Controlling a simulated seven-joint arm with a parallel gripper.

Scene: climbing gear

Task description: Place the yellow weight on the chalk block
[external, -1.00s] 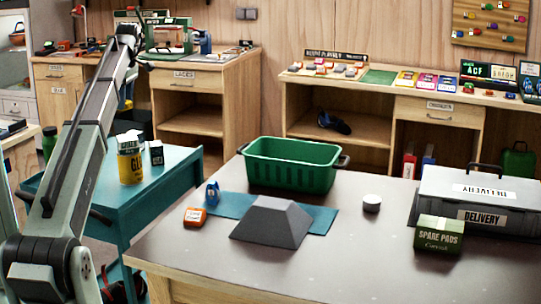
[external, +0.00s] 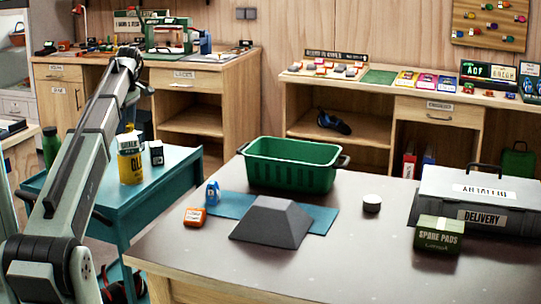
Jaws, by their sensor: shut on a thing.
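My arm (external: 82,160) rises on the left and bends at the top. My gripper is hidden behind the arm, so its fingers and anything in them do not show. No yellow weight can be made out for certain. I cannot tell which thing is the chalk block.
The teal cart (external: 165,185) adjoins the grey table (external: 370,255). On the table are a dark grey sloped block (external: 271,222), blue mat (external: 320,217), green crate (external: 290,165), orange box (external: 195,217), blue item (external: 212,193), round puck (external: 371,203), green box (external: 438,234) and delivery case (external: 475,195).

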